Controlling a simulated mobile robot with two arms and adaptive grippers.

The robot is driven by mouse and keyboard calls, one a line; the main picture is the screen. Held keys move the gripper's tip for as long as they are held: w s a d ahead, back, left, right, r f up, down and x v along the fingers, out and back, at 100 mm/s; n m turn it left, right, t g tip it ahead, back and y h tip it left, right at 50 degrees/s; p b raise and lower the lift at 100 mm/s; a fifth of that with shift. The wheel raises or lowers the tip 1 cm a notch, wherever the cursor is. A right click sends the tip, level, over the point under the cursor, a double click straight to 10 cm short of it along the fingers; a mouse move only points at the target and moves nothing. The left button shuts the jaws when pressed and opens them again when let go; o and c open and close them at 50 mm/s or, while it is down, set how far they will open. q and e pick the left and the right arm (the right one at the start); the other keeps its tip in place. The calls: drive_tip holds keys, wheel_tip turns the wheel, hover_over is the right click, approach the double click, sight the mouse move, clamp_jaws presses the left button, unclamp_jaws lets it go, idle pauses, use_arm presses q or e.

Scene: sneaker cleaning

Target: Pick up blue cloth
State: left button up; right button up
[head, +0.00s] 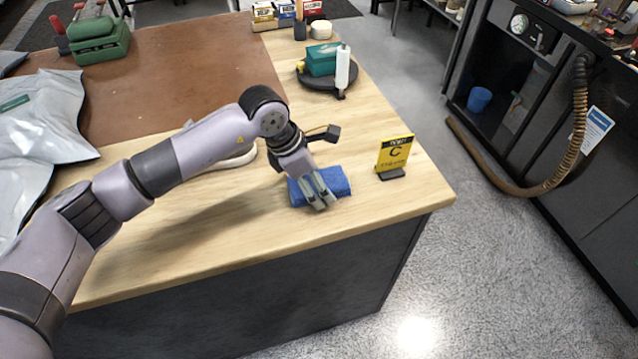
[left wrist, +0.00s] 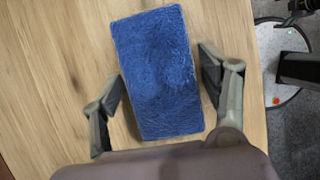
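The blue cloth (head: 337,184) is a folded rectangle lying flat on the wooden table near its front right corner. My left gripper (head: 320,203) is over the cloth in the head view, pointing down. In the left wrist view the cloth (left wrist: 158,75) lies between the two spread fingers of the left gripper (left wrist: 158,92). Whether the fingertips touch the table cannot be told. My right gripper is in neither view.
A yellow sign with a C (head: 394,155) stands right of the cloth. A white sneaker (head: 236,158) shows partly behind my left arm. A dark round tray (head: 318,82) holds a green box (head: 322,59) and a white bottle (head: 342,68). Plastic bags (head: 40,125) lie at left.

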use_arm(q)
drive_tip(key=c, duration=0.9)
drive_tip(key=shift+o, duration=0.2)
drive_tip(key=shift+r, duration=0.1)
wheel_tip(320, 180, up, 20)
drive_tip(key=b, duration=0.3)
drive_tip(key=shift+b, duration=0.35)
drive_tip(key=o, duration=0.6)
drive_tip(key=c, duration=0.5)
